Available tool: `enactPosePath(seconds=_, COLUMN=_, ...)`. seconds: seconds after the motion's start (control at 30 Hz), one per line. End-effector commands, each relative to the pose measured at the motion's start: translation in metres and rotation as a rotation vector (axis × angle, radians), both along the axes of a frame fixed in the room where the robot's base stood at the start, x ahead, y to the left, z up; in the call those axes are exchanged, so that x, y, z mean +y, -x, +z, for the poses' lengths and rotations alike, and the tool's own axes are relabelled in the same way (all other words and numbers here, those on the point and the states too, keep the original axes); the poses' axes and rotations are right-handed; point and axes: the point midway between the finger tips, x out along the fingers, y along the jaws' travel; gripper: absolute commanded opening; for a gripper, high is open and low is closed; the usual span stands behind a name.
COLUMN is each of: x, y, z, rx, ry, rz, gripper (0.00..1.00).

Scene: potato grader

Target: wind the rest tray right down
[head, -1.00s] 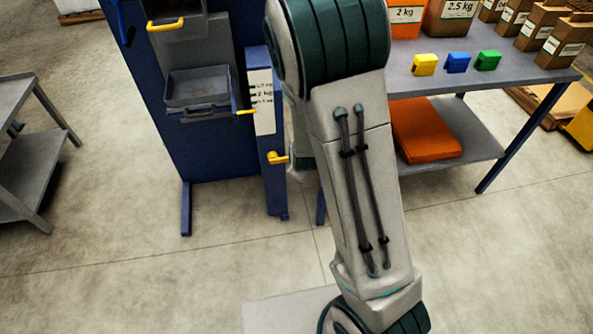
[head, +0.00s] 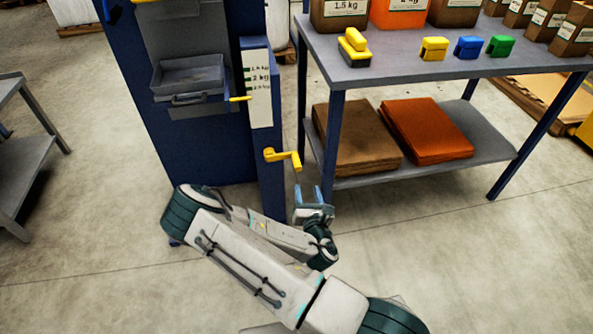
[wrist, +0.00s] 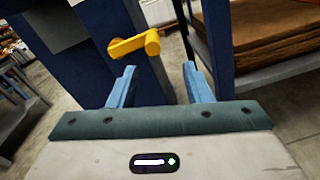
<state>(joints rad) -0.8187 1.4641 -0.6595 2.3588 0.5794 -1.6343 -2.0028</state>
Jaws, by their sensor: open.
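The rest tray (head: 188,78) is a grey shallow tray with a front handle, on the blue machine's front. Its yellow pointer (head: 240,98) lies beside the white scale (head: 258,88), a little below the 2 kg mark. The yellow crank (head: 283,156) sticks out from the blue post under the scale. My gripper (head: 308,193) is open and empty, just below the crank's outer end and apart from it. In the wrist view, the crank (wrist: 133,46) lies beyond the two blue fingers of my gripper (wrist: 158,82), with its knob end above the gap between them.
A blue-legged table (head: 400,68) stands to the right, with yellow, blue and green clips and labelled bags on top. Brown sacks (head: 352,140) and orange sacks (head: 428,130) lie on its lower shelf, close to my gripper. A grey cart (head: 30,160) stands at the left. The front floor is clear.

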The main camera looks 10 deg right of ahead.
Motion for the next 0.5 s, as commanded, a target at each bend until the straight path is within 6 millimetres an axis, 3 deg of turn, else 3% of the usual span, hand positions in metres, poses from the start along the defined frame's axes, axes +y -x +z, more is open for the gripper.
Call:
enactPosePath(seconds=0.23, x=0.007, y=-0.005, z=-0.005, rx=-0.031, ry=0.092, rz=0.059, gripper=0.45)
enactPosePath(seconds=0.5, x=0.007, y=-0.055, z=-0.005, rx=-0.033, ry=0.086, rz=0.058, gripper=0.45)
